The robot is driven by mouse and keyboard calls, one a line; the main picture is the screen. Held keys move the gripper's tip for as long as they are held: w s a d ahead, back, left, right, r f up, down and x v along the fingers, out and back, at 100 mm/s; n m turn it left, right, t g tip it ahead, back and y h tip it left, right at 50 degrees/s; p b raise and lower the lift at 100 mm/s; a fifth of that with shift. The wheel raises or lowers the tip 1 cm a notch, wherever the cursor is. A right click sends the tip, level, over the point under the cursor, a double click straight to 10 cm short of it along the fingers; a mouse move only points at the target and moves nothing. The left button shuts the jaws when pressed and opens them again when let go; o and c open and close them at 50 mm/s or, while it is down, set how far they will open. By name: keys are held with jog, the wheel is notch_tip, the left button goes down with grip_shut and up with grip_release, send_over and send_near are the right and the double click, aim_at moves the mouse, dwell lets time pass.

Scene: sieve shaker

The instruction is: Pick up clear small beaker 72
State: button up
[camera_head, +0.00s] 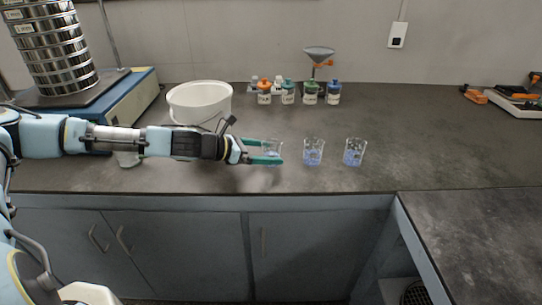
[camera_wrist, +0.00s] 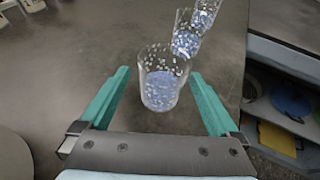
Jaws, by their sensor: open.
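Three clear small beakers with bluish contents stand upright in a row on the counter; I cannot read which one is number 72. The left beaker (camera_head: 272,147) is at my gripper (camera_head: 266,152), with a green finger on either side of it. The middle beaker (camera_head: 313,152) and the right beaker (camera_head: 355,151) stand apart to the right. In the wrist view my gripper (camera_wrist: 164,98) is open, and the nearest beaker (camera_wrist: 163,82) stands between and slightly beyond the green fingertips, with gaps on both sides. The other two beakers line up behind it.
A white bucket (camera_head: 200,102) stands behind my arm, beside the sieve shaker (camera_head: 55,50) at left. Several small bottles (camera_head: 310,94) and a funnel stand (camera_head: 319,55) are at the wall. The counter's front edge (camera_head: 200,193) is close; the right side is mostly clear.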

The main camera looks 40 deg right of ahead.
aim_at(282, 154)
jog(key=p+x, duration=0.2)
jog(key=x, duration=0.2)
jog(key=shift+s+d, duration=0.1)
jog(key=shift+s, duration=0.15)
jog(key=shift+d+f, duration=0.3)
jog(key=shift+d, duration=0.1)
jog(key=c, duration=1.5)
jog(key=shift+c, duration=0.2)
jog(key=shift+r, duration=0.1)
